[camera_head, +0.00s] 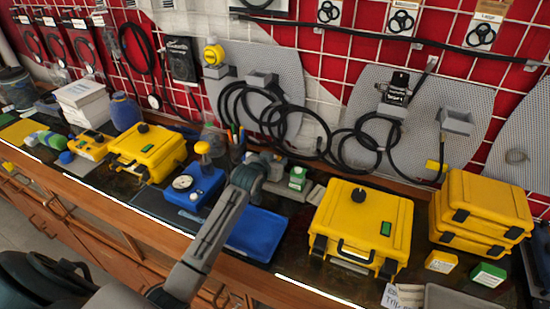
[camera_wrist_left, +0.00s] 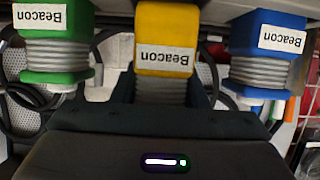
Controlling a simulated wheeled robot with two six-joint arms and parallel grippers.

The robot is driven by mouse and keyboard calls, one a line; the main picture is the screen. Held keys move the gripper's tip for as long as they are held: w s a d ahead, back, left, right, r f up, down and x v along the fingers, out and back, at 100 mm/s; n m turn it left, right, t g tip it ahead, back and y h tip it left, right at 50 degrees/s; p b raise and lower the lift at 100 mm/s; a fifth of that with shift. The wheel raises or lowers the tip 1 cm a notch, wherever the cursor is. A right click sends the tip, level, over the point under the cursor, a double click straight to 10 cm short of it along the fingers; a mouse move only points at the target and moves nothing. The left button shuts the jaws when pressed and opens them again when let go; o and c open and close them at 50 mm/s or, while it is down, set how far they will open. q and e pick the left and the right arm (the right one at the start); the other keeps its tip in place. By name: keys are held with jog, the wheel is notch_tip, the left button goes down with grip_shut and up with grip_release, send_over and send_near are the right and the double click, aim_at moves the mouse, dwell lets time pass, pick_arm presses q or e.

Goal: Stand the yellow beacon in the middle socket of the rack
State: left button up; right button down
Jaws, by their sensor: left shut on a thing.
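My left gripper (camera_head: 262,168) is shut on the yellow beacon (camera_wrist_left: 165,40), its fingers around the grey ribbed part in the left wrist view. The gripper hides this beacon in the head view. A green beacon (camera_wrist_left: 52,38) stands to the left of it and a blue beacon (camera_wrist_left: 268,45) to the right in the wrist view, both apart from it. The green beacon (camera_head: 297,178) also shows just right of the gripper in the head view. The rack is mostly hidden, and I cannot see whether the yellow beacon is in the middle socket. My right gripper is not in view.
A blue tray (camera_head: 262,235) lies in front of the gripper. A blue gauge box (camera_head: 205,188) stands left, a large yellow case (camera_head: 345,218) right. Pens (camera_head: 236,132) and hanging black cables (camera_head: 265,112) are behind. Small yellow (camera_head: 440,262) and green (camera_head: 488,274) boxes lie far right.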

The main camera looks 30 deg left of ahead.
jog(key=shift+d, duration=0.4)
pick_arm(q)
jog(key=shift+f, duration=0.2)
jog(key=shift+f, duration=0.45)
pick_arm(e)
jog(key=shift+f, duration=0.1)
pick_arm(q)
jog(key=o, duration=1.1)
jog(key=shift+c, duration=0.2)
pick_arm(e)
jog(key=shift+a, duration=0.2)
pick_arm(q)
jog(key=shift+r, duration=0.3)
jog(key=b+v, duration=0.2)
jog(key=v, duration=1)
jog(key=shift+r, duration=0.25)
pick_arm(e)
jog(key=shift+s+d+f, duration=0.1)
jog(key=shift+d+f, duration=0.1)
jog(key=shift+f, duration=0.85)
